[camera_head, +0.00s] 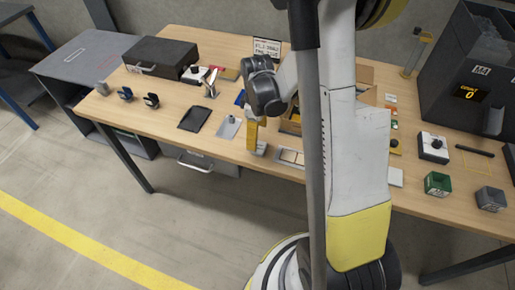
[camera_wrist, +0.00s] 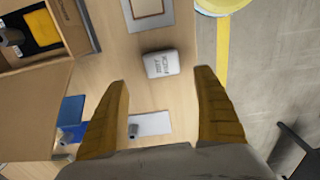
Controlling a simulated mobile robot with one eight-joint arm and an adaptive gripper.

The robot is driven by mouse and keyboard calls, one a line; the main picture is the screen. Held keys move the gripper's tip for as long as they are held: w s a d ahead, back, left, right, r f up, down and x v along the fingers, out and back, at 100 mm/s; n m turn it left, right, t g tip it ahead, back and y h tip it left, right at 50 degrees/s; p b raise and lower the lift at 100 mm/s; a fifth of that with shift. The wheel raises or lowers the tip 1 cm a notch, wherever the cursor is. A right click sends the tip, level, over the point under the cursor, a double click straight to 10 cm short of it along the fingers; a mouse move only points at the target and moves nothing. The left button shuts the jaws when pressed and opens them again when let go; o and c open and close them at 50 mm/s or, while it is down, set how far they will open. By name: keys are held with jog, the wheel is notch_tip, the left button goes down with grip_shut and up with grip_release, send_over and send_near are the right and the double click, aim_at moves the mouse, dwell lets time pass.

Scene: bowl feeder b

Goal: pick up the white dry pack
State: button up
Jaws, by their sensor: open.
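The white dry pack (camera_wrist: 161,64) is a small rounded white block with dark printed lettering. It lies on the wooden table, just ahead of and between my fingertips in the wrist view. In the head view the pack (camera_head: 262,148) shows only as a small pale patch beside my yellow finger and is partly hidden. My gripper (camera_wrist: 162,78) is open, with one yellow-brown finger on each side and nothing held. In the head view my gripper (camera_head: 252,134) points down over the table near its front edge.
An open cardboard box (camera_wrist: 38,90) stands left in the wrist view. A framed plate (camera_wrist: 148,13) lies beyond the pack, and a white plate (camera_wrist: 152,124) with a grey knob lies between my fingers. The table's front edge is close on the pack's right in the wrist view.

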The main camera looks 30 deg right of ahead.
aim_at(259, 148)
jog(key=f+b, duration=0.1)
jog(key=f, duration=0.2)
jog(key=f+b, duration=0.1)
jog(key=f, duration=0.2)
jog(key=shift+s+a, duration=0.1)
jog(key=shift+a, duration=0.1)
jog(key=shift+r, duration=0.15)
jog(key=c, duration=1.2)
